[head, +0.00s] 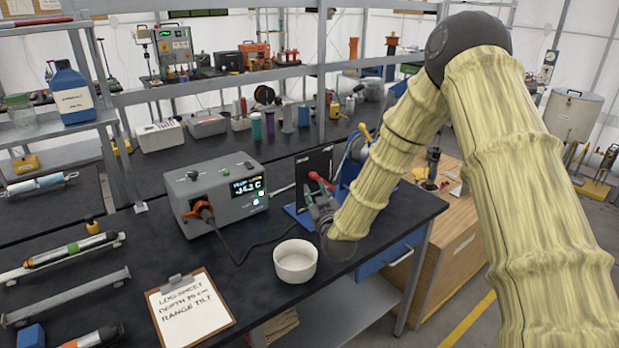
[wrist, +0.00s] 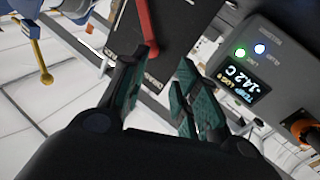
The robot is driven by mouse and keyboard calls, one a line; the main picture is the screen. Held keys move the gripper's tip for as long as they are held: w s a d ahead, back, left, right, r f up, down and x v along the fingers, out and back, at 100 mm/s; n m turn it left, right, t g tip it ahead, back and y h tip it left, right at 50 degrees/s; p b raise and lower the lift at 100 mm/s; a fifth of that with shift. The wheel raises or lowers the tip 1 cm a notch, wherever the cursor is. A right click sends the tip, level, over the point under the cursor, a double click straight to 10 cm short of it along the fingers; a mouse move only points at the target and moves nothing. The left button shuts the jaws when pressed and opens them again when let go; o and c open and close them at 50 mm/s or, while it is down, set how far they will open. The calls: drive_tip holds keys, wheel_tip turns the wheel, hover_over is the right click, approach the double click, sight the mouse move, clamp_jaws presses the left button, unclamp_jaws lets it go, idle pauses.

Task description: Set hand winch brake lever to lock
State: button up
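The hand winch (head: 347,170) stands on the dark bench, with a blue frame, a drum and a yellow-knobbed crank, partly hidden by my arm. A red lever (head: 321,181), which looks like the brake lever, shows in front of a black plate. In the wrist view the red lever (wrist: 146,24) comes down from the top, its rounded end close to the left fingertip. I cannot tell whether they touch. My gripper (head: 320,203) is beside the winch at the lever. In the wrist view my gripper (wrist: 163,60) has its green-padded fingers apart, with nothing held between them.
A grey control box (head: 213,195) with a lit display and an orange connector stands left of my gripper. A white bowl (head: 295,261) is just in front. A clipboard (head: 190,309) lies at the bench's front left. Shelf posts rise behind the winch.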

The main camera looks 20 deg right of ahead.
sight(314, 178)
drive_tip(key=w, duration=0.2)
drive_tip(key=w+d+p, duration=0.1)
drive_tip(key=w, duration=0.1)
drive_tip(key=w+d+p, duration=0.1)
drive_tip(key=w, duration=0.1)
drive_tip(key=shift+w, duration=0.15)
drive_tip(key=shift+w+d+f, duration=0.1)
drive_tip(key=shift+w+d, duration=0.05)
drive_tip(key=shift+w, duration=0.7)
clamp_jaws()
